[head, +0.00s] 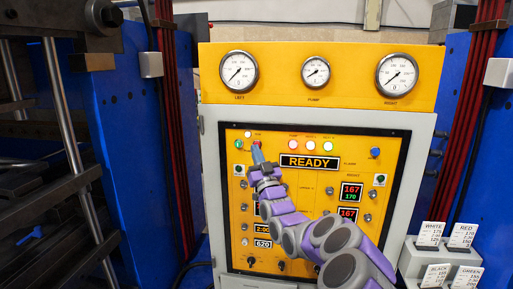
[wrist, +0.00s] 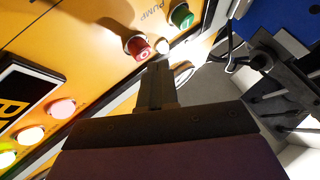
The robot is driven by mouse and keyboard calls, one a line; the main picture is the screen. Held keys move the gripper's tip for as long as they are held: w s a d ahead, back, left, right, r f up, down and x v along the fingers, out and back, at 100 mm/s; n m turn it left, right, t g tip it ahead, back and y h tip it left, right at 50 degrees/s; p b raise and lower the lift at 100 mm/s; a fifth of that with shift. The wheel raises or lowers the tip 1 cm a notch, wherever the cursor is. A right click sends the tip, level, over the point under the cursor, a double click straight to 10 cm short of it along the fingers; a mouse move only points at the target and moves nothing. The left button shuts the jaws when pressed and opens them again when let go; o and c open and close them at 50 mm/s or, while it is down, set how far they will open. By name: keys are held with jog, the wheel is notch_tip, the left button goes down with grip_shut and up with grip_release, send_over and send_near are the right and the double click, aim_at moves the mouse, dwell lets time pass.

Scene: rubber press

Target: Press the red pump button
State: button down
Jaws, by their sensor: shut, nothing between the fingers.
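The red pump button (wrist: 138,47) shows in the wrist view under the word PUMP, just beyond my fingertips. In the head view my gripper (head: 257,150) reaches the upper left of the yellow panel and mostly covers the red button. My gripper (wrist: 157,72) is shut with nothing in it, its fingers pointing toward the panel beside the red button. I cannot tell whether they touch it. A green button (wrist: 181,16) sits next to the red one.
A READY display (head: 310,162) and several lit lamps (head: 310,135) are right of my gripper. Three gauges (head: 316,71) sit above. Blue press frames (head: 150,150) flank the panel. A card holder (head: 440,260) stands at lower right.

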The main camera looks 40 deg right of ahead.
dwell(0.5)
jog(key=shift+w+d+r, duration=0.1)
jog(key=shift+w+d, duration=0.1)
jog(key=shift+d, duration=0.05)
jog(key=shift+w+d, duration=0.55)
jog(key=shift+d, duration=0.1)
dwell(1.3)
jog(key=shift+s+a, duration=0.1)
jog(key=shift+s+a+b, duration=0.7)
jog(key=shift+a+b, duration=0.15)
jog(key=shift+b, duration=0.15)
jog(key=s+a+b, duration=0.3)
jog(key=b, duration=0.1)
jog(key=shift+s+a, duration=0.15)
jog(key=shift+a, duration=0.25)
